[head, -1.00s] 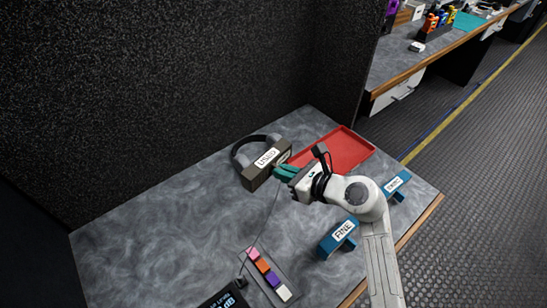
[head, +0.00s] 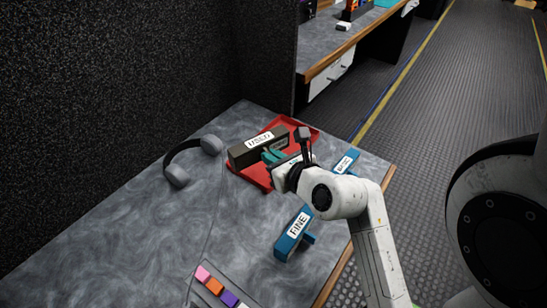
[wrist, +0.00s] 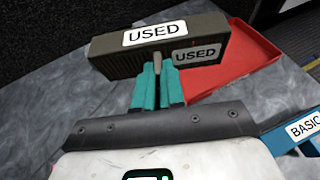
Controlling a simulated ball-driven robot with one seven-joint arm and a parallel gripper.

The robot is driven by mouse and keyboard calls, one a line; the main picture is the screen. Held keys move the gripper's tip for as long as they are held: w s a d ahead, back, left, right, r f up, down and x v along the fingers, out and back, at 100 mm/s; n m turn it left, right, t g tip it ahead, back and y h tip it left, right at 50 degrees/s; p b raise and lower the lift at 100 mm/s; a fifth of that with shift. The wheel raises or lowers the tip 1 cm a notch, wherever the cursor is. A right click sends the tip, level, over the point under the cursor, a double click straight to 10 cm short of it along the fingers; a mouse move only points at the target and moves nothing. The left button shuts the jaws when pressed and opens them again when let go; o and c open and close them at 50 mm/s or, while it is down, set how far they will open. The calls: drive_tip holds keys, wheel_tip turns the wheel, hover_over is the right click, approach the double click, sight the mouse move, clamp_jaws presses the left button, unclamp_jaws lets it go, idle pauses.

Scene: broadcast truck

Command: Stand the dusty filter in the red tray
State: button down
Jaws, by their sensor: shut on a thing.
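The dusty filter (head: 240,156) is a dark grey-brown block with white USED labels on its top and on one face. It looks upright. My gripper (head: 271,155) has teal fingers shut on a small tab on the filter's near side, seen in the wrist view (wrist: 158,72). The filter (wrist: 120,63) is over the left part of the red tray (head: 259,181). I cannot tell whether the filter's underside touches the tray floor.
A blue FINE block (head: 290,242) and a blue BASIC block (head: 347,159) stand near the table's right edge. Grey headphones (head: 177,174) lie left of the tray. Pink, orange and purple blocks (head: 214,286) sit at the front. The table's left part is clear.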

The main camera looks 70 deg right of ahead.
sight(288, 146)
drive_tip(key=shift+m+g, duration=0.3)
drive_tip(key=d+f, duration=0.1)
drive_tip(key=d, duration=0.2)
drive_tip(key=d+f+b, duration=0.1)
drive_tip(key=d, duration=0.2)
drive_tip(key=d+f+b, duration=0.1)
drive_tip(key=d, duration=0.1)
drive_tip(key=shift+s+d+f, duration=0.2)
drive_tip(key=shift+d+f, duration=0.1)
drive_tip(key=shift+d, duration=0.1)
drive_tip(key=shift+h, duration=0.3)
drive_tip(key=d+f, duration=0.1)
drive_tip(key=d+f+b, duration=0.1)
drive_tip(key=d+f, duration=0.1)
drive_tip(key=d+f+b, duration=0.1)
drive_tip(key=shift+w+d+f, duration=0.25)
drive_tip(key=shift+w+f, duration=0.15)
drive_tip(key=shift+d+f+b, duration=0.3)
drive_tip(key=shift+d+f, duration=0.2)
drive_tip(key=shift+f, duration=0.1)
drive_tip(key=shift+w+d+f+b, duration=0.15)
drive_tip(key=shift+f+b, duration=0.6)
drive_tip(key=shift+f, duration=0.9)
drive_tip(key=shift+f, duration=0.2)
drive_tip(key=c, duration=1.2)
unclamp_jaws()
